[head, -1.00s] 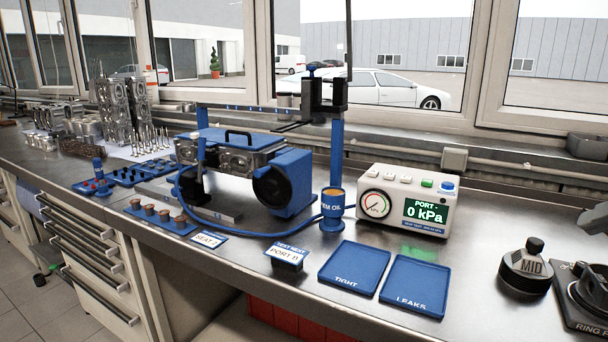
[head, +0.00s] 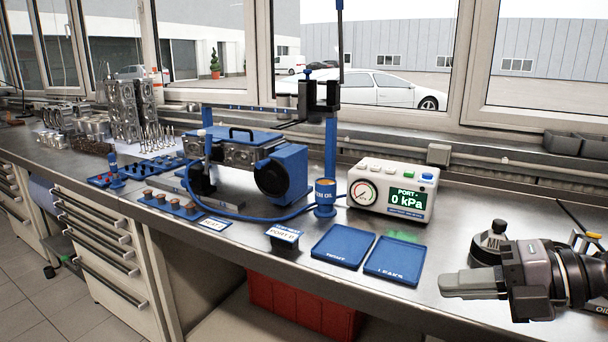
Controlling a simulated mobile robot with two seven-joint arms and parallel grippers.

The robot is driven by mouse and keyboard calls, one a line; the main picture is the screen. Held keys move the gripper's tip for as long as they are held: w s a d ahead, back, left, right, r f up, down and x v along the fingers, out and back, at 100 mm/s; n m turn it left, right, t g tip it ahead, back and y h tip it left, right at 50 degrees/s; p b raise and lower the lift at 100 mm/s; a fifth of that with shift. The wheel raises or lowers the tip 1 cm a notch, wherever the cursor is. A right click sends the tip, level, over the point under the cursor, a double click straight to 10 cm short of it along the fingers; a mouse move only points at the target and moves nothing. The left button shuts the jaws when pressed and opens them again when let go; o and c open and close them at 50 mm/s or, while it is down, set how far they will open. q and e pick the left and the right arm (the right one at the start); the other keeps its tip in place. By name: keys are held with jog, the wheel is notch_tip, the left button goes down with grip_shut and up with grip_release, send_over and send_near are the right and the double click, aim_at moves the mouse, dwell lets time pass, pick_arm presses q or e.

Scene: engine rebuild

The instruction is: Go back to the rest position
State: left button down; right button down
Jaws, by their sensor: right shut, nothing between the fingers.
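My right gripper (head: 475,284) comes in from the right edge in the head view. It is shut and empty, with its fingers pointing left, near the front edge of the workbench and right of the blue LEAKS tray (head: 394,262). It partly hides the black and silver MID container (head: 487,247) behind it. My left gripper is not in the head view.
The steel workbench (head: 330,283) carries a TIGHT tray (head: 343,246), a PORT block (head: 285,238), a gauge box (head: 391,190) reading 0 kPa, an oil cup (head: 325,198) and a blue test rig (head: 284,175). A red crate (head: 300,303) stands below.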

jog(key=a+f+m+t+y, duration=0.2)
jog(key=a+m+t+y, duration=0.2)
jog(key=a+m+y, duration=0.1)
jog(key=s+d+f+m+t+h+p, duration=0.15)
jog(key=d+f+m+t+h, duration=0.25)
jog(key=f+m+t+h, duration=0.7)
jog(key=s+f+m+g+h, duration=0.2)
jog(key=s+f+m+g, duration=0.3)
jog(key=f, duration=0.5)
jog(key=s+f+m+g+h+p, duration=0.1)
jog(key=s+f+m+g+h, duration=0.1)
jog(key=s+f+m+g, duration=0.3)
jog(key=s+f+m, duration=0.3)
jog(key=s+f, duration=0.1)
jog(key=f, duration=0.2)
jog(key=shift+s+g, duration=0.25)
jog(key=shift+g, duration=0.05)
